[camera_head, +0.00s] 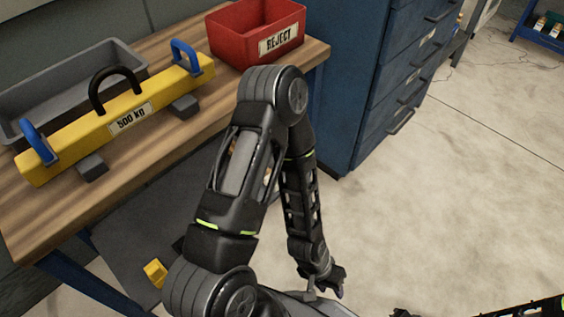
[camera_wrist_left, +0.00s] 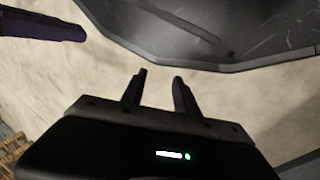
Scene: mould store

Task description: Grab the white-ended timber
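I cannot make out a white-ended timber in either view. My left gripper (camera_head: 330,283) hangs low over the pale floor, right of the bench. In the left wrist view its two dark fingers (camera_wrist_left: 160,78) stand apart with nothing between them, over bare floor and beside a dark grey panel (camera_wrist_left: 200,35). A piece of my right arm (camera_head: 520,309) shows at the bottom right edge of the head view. The state of its gripper cannot be made out.
A wooden bench (camera_head: 110,208) carries a yellow 500 kg lifting beam (camera_head: 155,106), a grey tray (camera_head: 125,62) and a red REJECT bin (camera_head: 236,40). A blue drawer cabinet (camera_head: 345,90) stands beside it. A small yellow object (camera_head: 155,272) lies low. Floor at right is clear.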

